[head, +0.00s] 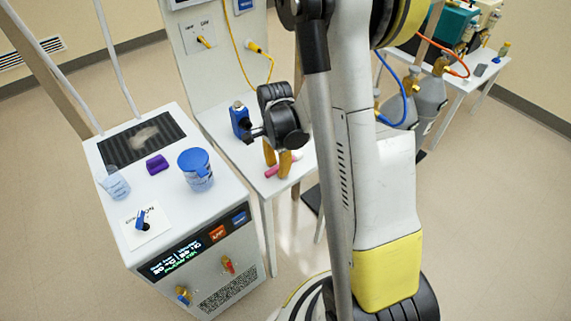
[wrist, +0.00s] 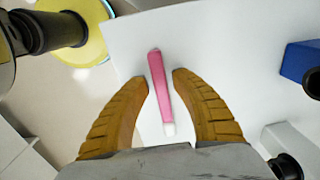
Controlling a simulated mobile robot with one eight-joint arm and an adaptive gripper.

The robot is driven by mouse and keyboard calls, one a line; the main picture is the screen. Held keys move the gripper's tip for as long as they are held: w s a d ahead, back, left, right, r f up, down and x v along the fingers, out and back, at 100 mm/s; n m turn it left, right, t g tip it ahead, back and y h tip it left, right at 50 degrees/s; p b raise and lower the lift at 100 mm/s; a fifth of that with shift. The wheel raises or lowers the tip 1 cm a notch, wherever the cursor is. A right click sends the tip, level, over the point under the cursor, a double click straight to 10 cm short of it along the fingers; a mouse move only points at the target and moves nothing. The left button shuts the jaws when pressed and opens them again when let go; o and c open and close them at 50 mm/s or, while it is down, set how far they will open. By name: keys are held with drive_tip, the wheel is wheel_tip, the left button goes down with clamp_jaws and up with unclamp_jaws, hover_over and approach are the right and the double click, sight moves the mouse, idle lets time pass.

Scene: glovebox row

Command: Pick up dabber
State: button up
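The dabber looks to be the pink stick with a white end (wrist: 157,75) lying on a white bench top. In the head view the pink stick (head: 272,172) shows only in part, behind and beside my fingers. My gripper (head: 278,165) points down over it. In the wrist view my gripper (wrist: 161,78) is open, with one orange finger on each side of the stick and a gap on both sides. The stick lies lengthwise between the fingers, its white end towards the palm. I cannot tell how far the fingertips are above the bench.
Yellow cable (head: 271,68) hangs behind. Gas cylinders (head: 431,97) stand right.

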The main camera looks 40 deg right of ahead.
sight(277, 167)
clamp_jaws()
drive_tip(key=shift+r, duration=0.1)
drive_tip(key=shift+r+p, duration=0.4)
drive_tip(key=shift+r, duration=0.2)
wheel_tip(277, 167, up, 3)
drive_tip(key=shift+p, duration=0.8)
drive_tip(key=s+d+r+p, duration=0.3)
drive_tip(key=d+r, duration=0.3)
drive_tip(key=d, duration=0.5)
drive_tip(key=shift+d+r, duration=0.2)
drive_tip(key=shift+r, duration=0.15)
